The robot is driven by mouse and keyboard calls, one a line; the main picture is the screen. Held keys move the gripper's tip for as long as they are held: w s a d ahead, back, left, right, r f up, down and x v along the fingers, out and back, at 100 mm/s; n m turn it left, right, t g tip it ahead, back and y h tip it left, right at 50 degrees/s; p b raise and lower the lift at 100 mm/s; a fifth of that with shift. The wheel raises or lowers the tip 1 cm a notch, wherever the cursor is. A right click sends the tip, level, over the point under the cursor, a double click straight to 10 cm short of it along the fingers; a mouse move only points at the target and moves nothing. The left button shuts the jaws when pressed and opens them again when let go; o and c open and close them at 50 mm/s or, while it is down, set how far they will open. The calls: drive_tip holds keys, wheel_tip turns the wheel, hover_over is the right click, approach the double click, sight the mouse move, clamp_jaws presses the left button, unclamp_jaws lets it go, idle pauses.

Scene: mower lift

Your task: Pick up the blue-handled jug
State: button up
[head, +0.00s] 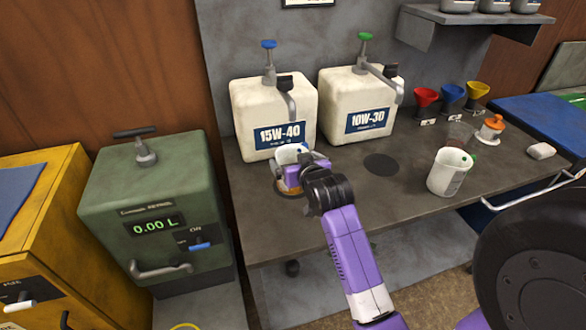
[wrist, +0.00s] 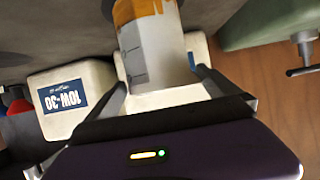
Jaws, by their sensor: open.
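The jug at the 15W-40 dispenser (head: 272,118) shows its pale rim (head: 287,154) with a small blue part, just below the spout. My purple gripper (head: 293,174) is in front of it and hides most of its body. In the wrist view the jug (wrist: 152,48) is a pale cylinder with an orange-brown band at its far end. It stands between the two spread fingers of my gripper (wrist: 162,88). I cannot tell whether either finger touches it. Its handle is not clear in the wrist view.
A second white jug with a green part (head: 447,174) stands at the right on the grey bench (head: 400,212). The 10W-30 dispenser (head: 360,103) is behind, and red, blue and yellow funnels (head: 451,95) are at the back right. A green machine (head: 155,215) stands left.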

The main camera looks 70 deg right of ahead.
drive_tip(key=shift+x, duration=1.55)
drive_tip(key=c, duration=1.4)
drive_tip(key=shift+r, duration=0.1)
drive_tip(key=shift+c, duration=0.6)
